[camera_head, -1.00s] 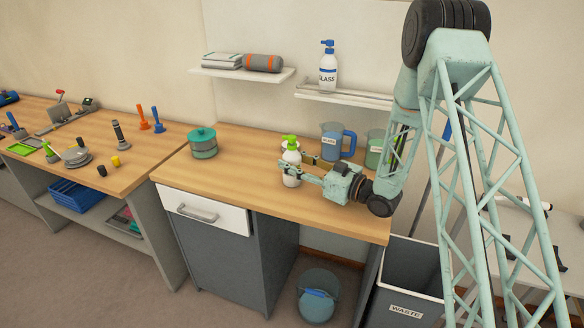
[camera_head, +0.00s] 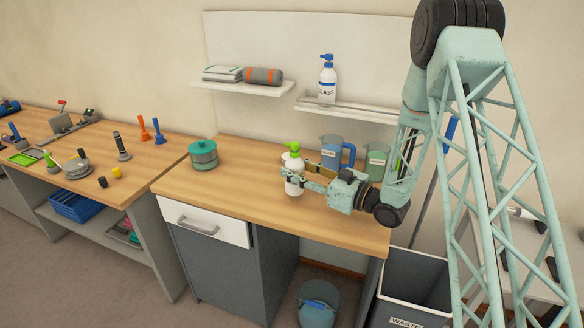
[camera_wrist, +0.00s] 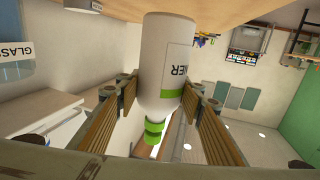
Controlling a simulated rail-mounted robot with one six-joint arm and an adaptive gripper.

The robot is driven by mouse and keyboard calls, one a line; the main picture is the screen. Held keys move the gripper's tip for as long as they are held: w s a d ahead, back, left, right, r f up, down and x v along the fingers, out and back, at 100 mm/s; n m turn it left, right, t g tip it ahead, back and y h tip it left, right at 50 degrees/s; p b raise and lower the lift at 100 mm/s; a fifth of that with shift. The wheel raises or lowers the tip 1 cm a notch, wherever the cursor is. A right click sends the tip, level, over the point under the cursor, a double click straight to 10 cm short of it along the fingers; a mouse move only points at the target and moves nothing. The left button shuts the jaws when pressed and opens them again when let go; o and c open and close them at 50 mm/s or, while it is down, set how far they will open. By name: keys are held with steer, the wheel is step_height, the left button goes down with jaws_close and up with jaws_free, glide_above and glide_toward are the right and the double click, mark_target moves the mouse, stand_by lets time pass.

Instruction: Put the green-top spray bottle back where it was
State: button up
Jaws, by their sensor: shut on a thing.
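The green-top spray bottle (camera_head: 294,184) is upright at the middle of the wooden worktop, white with a green spray head. My gripper (camera_head: 302,176) reaches in from the right and is shut on its body. I cannot tell whether the base touches the worktop (camera_head: 240,180).
A blue-handled jug (camera_head: 332,152) and a green jug (camera_head: 375,160) stand behind the gripper. A teal pot (camera_head: 203,155) stands left. A shelf above holds a blue-top bottle (camera_head: 327,82). The front worktop is clear.

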steer(key=s+d+r+p, duration=0.1)
steer(key=s+d, duration=0.4)
steer(key=s, duration=0.7)
steer(key=shift+s+r, duration=0.15)
steer(key=shift+s, duration=0.05)
